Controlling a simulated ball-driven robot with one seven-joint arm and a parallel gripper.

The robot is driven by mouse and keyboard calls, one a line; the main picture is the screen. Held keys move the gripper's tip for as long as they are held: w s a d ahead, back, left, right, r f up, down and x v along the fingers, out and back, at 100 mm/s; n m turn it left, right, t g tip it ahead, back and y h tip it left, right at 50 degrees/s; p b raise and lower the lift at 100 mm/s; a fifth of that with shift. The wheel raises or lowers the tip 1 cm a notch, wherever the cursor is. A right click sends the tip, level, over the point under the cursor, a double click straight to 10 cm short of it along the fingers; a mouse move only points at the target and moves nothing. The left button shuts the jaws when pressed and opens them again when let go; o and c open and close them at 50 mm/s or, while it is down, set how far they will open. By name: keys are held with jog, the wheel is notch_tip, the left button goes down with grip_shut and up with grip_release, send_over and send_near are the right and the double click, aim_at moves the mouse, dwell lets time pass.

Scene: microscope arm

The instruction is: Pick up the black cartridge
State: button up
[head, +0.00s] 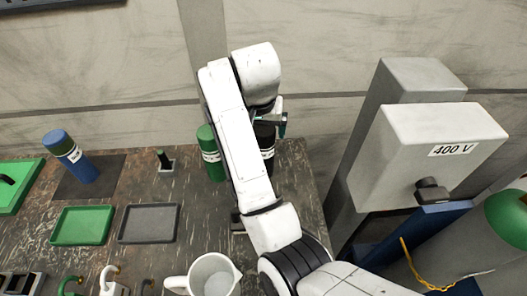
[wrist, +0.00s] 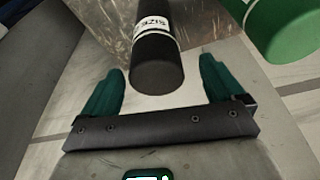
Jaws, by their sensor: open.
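The black cartridge (head: 267,142) stands at the back right of the table, partly hidden behind my arm in the head view. In the wrist view the black cartridge (wrist: 156,72) has a white label band and its dark end lies between my fingers, with a gap on both sides. My gripper (wrist: 163,70) is open, with one teal finger on each side. In the head view my gripper (head: 283,124) is at the cartridge's upper part, mostly hidden by my arm.
A green cartridge (head: 210,152) stands close by on the left. A blue cartridge (head: 70,155), a green tray (head: 82,225), a grey tray (head: 148,223) and a white mug (head: 205,279) are on the table. A grey 400 V box (head: 430,150) stands at right.

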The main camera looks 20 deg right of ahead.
jog(key=shift+p+x, duration=0.65)
jog(key=shift+x, duration=1.95)
jog(key=shift+s+d, duration=0.15)
jog(key=shift+d, duration=0.05)
grip_shut()
